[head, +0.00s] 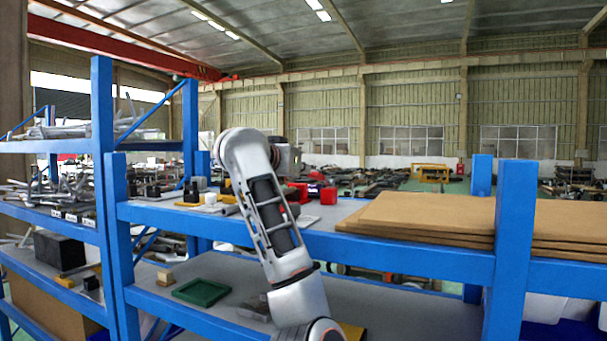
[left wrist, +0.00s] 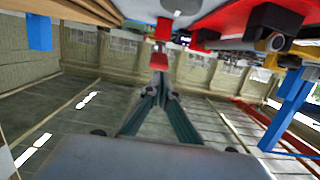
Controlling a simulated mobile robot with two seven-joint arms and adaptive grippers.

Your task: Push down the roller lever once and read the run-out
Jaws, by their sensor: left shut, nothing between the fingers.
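My left gripper (left wrist: 161,80) is shut and empty in the left wrist view, its two dark green fingers meeting at the tips. A red part (left wrist: 159,61), possibly the lever, shows just beyond the fingertips; I cannot tell whether they touch. A black and red block with a brass-coloured round part (left wrist: 276,42) is at the upper right there. In the head view, red parts (head: 328,196) stand on the upper shelf, right of my raised left arm. That arm hides part of the shelf and the fingertips. I cannot make out a run-out reading. My right gripper is not in view.
The blue-framed shelf (head: 400,255) crosses the front. Brown boards (head: 430,215) are stacked at its right. A black and yellow block (head: 190,194) and a white cylinder (head: 210,198) stand left of my arm. A green tray (head: 201,292) lies on the lower shelf.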

